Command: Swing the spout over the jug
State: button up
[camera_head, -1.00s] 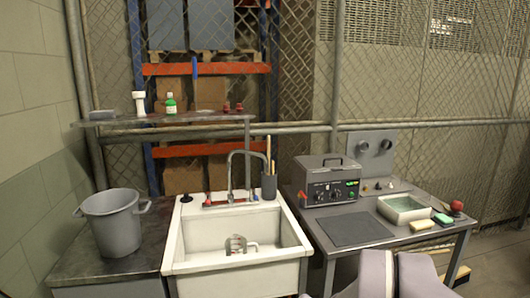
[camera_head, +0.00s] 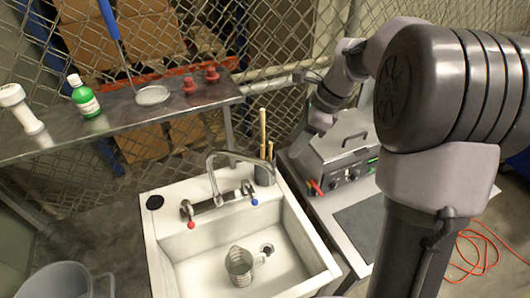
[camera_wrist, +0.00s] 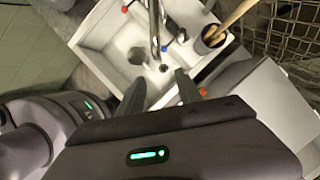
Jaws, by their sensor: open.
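The metal spout (camera_head: 235,154) rises from the tap base (camera_head: 215,203) at the back of the white sink (camera_head: 150,245) and arcs to the right. In the wrist view, the spout (camera_wrist: 154,22) shows at the top. The jug (camera_head: 239,266), with its handle to the right, stands in the basin left of the drain; it also shows in the wrist view (camera_wrist: 137,56). The spout's outlet is not clearly over the jug. My gripper (camera_wrist: 162,84) is open and empty, apart from spout and jug. In the head view its fingers are hard to make out.
A cup with wooden-handled tools (camera_head: 264,172) stands close right of the spout. A metal box with a handle (camera_head: 340,150) is on the right table. A shelf (camera_head: 130,115) with a green bottle (camera_head: 83,95) runs behind. A grey bucket (camera_head: 60,285) is at left.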

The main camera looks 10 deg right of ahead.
aim_at(272, 177)
jog(key=b+x, duration=0.1)
jog(key=x, duration=0.4)
jog(key=b+x, duration=0.1)
jog(key=x, duration=0.4)
jog(key=s+b+x, duration=0.1)
jog(key=x, duration=0.4)
jog(key=shift+w+f, duration=0.1)
jog(key=shift+f, duration=0.15)
jog(key=shift+w+a+f, duration=0.15)
jog(key=shift+w+f, duration=0.05)
jog(key=shift+f, duration=0.25)
grip_shut()
